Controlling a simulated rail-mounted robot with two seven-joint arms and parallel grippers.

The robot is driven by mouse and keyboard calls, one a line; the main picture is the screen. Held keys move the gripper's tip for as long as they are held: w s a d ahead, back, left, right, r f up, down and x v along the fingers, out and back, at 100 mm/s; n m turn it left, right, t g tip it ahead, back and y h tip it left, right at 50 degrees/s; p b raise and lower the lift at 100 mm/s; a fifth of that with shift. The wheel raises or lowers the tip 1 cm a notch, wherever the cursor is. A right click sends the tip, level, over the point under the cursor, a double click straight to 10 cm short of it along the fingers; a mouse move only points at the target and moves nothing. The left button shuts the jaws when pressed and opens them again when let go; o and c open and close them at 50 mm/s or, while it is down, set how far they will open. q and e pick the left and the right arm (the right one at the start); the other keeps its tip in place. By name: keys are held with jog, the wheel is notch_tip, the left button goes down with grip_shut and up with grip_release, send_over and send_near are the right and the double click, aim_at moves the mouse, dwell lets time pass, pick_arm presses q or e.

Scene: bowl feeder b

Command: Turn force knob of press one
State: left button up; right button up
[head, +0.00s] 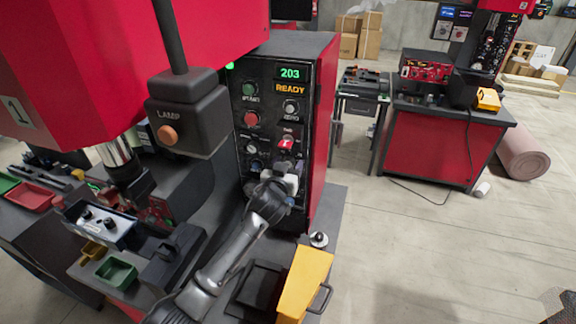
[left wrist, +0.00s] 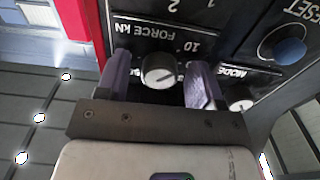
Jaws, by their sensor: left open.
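Press one (head: 60,60) is the red machine marked 1 at the left. Its black control panel (head: 268,112) shows 203 and READY. The force knob (left wrist: 160,72) is a small grey round knob under the label FORCE KN in the left wrist view. My left gripper (head: 284,178) is at the lower part of the panel and hides the knob in the head view. In the left wrist view its open fingers (left wrist: 161,84) stand on both sides of the knob, with a gap on each side.
A blue knob (left wrist: 289,50) marked RESET and a MODE knob (left wrist: 240,98) sit close by on the panel. A LAMP box (head: 188,110) hangs left of the panel. Open floor lies to the right.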

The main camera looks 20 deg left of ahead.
pick_arm(q)
jog(key=shift+w, duration=0.1)
jog(key=shift+c, duration=0.6)
jog(key=c, duration=0.8)
